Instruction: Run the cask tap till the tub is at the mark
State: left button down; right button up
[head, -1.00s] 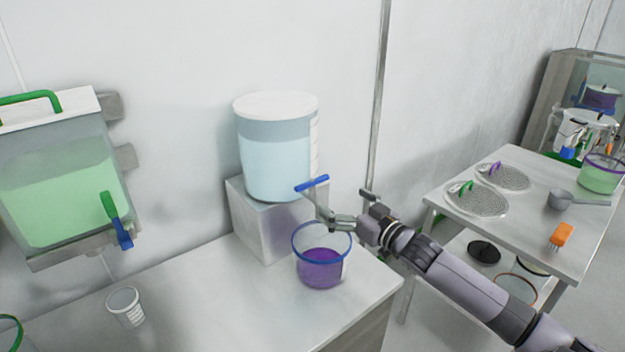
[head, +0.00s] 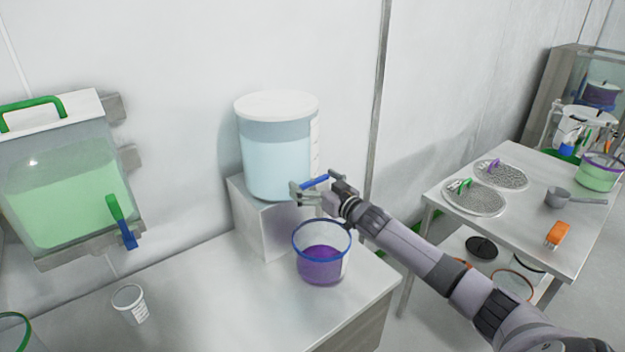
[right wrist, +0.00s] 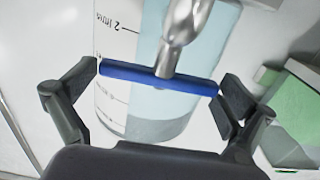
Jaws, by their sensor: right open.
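The cask (head: 276,160) is a clear drum with a white lid and pale blue liquid, standing on a grey block. Its tap has a blue bar handle (head: 315,182). The tub (head: 322,265), clear with a blue rim, stands below the tap and holds purple liquid in its lower part. No mark on the tub can be read, and I see no stream. My right gripper (head: 319,188) is open at the tap. In the right wrist view the blue handle (right wrist: 160,78) lies crosswise between the spread fingers, its ends close to the pads. My left gripper is out of view.
A green-liquid tank (head: 65,190) with a blue-ended tap hangs at left. A small white cup (head: 131,303) stands on the counter (head: 220,310). At right, a table (head: 505,235) holds mesh discs, a scoop (head: 560,198) and an orange item (head: 557,234).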

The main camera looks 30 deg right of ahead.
jog(key=shift+c, duration=0.4)
jog(key=c, duration=0.8)
